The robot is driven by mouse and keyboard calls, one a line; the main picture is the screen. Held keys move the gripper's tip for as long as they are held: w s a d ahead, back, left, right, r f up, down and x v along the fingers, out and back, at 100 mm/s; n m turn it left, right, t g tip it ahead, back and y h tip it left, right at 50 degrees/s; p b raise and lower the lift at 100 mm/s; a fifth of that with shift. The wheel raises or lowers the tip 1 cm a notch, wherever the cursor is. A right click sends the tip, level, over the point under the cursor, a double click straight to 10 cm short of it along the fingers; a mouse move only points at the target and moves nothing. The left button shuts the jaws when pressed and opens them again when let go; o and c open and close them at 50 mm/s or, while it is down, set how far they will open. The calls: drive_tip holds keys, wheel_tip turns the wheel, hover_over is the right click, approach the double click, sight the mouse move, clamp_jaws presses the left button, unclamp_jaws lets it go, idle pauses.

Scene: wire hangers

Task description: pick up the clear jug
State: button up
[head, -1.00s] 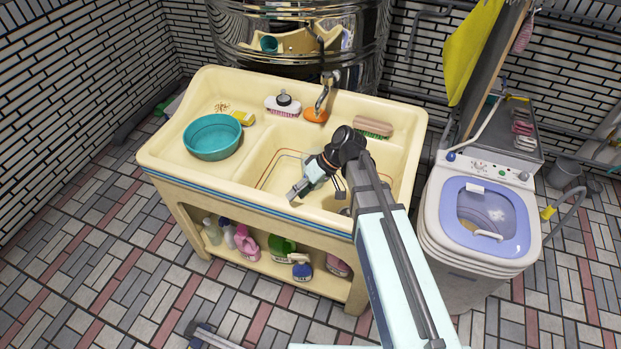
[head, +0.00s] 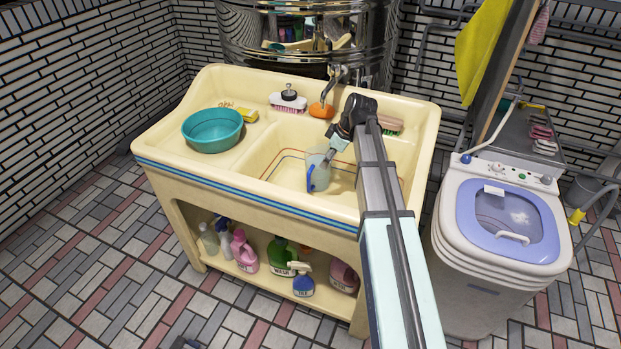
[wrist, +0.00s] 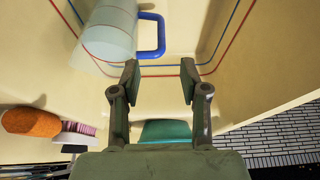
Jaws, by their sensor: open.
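The clear jug (head: 318,168) stands in the basin of the cream sink, its blue handle toward the front left in the head view. In the wrist view the pale, see-through jug (wrist: 107,38) is at the upper left, and its blue handle (wrist: 158,38) sticks out to the right. My gripper (wrist: 160,82) is open and empty, with the handle just beyond its fingertips and not between them. In the head view my gripper (head: 334,148) is above and behind the jug, its fingertips hard to make out.
The cream sink (head: 150,143) has raised walls around the basin. A teal bowl (head: 212,131) sits on its left ledge. A scrubbing brush (head: 288,100), an orange item (head: 321,110) and the faucet (head: 331,85) line the back. A washing machine (head: 510,225) stands at right.

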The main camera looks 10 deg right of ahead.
sight(310, 190)
drive_tip(key=p+x, duration=0.1)
drive_tip(key=x, duration=1.5)
drive_tip(key=shift+w+a+r, duration=0.1)
drive_tip(key=shift+a+r, duration=0.05)
drive_tip(key=shift+a, duration=0.05)
drive_tip(key=shift+r, duration=0.1)
clamp_jaws()
